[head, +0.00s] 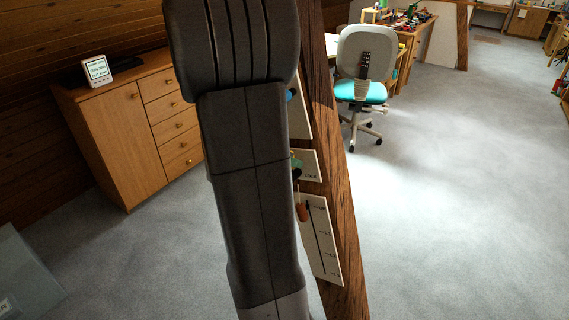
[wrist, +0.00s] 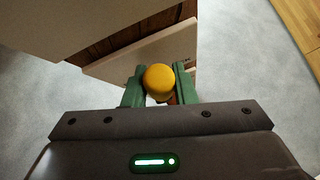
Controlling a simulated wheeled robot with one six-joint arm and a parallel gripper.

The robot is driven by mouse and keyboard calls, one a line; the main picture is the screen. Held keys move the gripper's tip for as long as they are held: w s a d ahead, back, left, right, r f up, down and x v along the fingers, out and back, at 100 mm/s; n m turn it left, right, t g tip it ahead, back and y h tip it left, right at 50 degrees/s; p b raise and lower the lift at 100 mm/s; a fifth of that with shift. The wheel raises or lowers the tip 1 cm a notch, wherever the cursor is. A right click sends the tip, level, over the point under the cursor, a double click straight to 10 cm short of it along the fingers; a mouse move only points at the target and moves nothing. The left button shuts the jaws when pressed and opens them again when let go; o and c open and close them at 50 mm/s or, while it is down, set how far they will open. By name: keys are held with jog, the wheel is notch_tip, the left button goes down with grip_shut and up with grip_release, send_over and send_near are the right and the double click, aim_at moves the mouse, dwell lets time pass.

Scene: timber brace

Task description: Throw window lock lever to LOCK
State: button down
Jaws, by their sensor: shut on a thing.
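The lever's round yellow-orange knob (wrist: 159,78) sits between the two green fingers of my gripper (wrist: 160,84) in the wrist view. The gripper is shut on the knob, with one finger on each side. The lever's shaft and pivot are hidden behind the knob and fingers. The lock panel (head: 311,166) is a pale plate on the timber brace (head: 335,150) in the head view, with small lettering at its lower edge. My arm hides most of it there. A bit of green finger (head: 297,162) shows beside the plate. Which way the lever points cannot be told.
A lower panel with a scale (head: 321,240) and an upper panel (head: 298,105) are on the same brace. A wooden cabinet (head: 110,140) stands left, an office chair (head: 363,75) behind. Carpet on the right is clear.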

jog(key=d+m+t+y+b, duration=0.1)
jog(key=b, duration=0.1)
jog(key=s+d+m+t+y+b, duration=0.1)
jog(key=y+b, duration=0.1)
jog(key=shift+s+f, duration=0.2)
jog(key=shift+s, duration=0.05)
jog(key=shift+d, duration=0.1)
dwell(0.5)
jog(key=c, duration=1.2)
grip_release()
jog(key=shift+s+r, duration=0.1)
jog(key=p+v, duration=0.3)
jog(key=v, duration=1)
jog(key=shift+s+r, duration=0.25)
jog(key=shift+s, duration=0.05)
jog(key=shift+d+f, duration=0.1)
